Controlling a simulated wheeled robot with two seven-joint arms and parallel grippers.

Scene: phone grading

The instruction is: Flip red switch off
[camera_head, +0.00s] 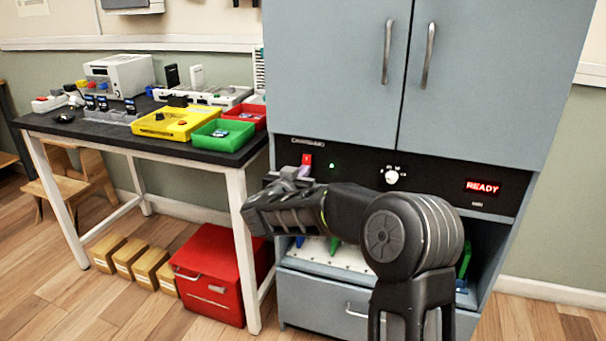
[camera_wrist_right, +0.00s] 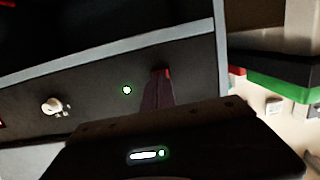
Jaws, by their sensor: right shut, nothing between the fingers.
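The red switch (camera_head: 307,159) sits at the left end of the black control panel (camera_head: 440,185) on the grey-blue cabinet. My right gripper (camera_head: 290,174) is shut and empty, just below and slightly left of the switch in the head view. In the right wrist view the red of the switch (camera_wrist_right: 163,73) shows at the tips of my shut fingers, which hide most of it. I cannot tell whether they touch. A green light (camera_head: 332,166) glows beside the switch, and the red display (camera_head: 483,187) reads READY. My left gripper is not in view.
A white knob (camera_head: 392,177) is on the panel to the right of the switch. The dark worktable (camera_head: 150,150) stands left of the cabinet, with a green tray (camera_head: 224,135) and a yellow fixture (camera_head: 175,122). A red box (camera_head: 215,275) is on the floor below.

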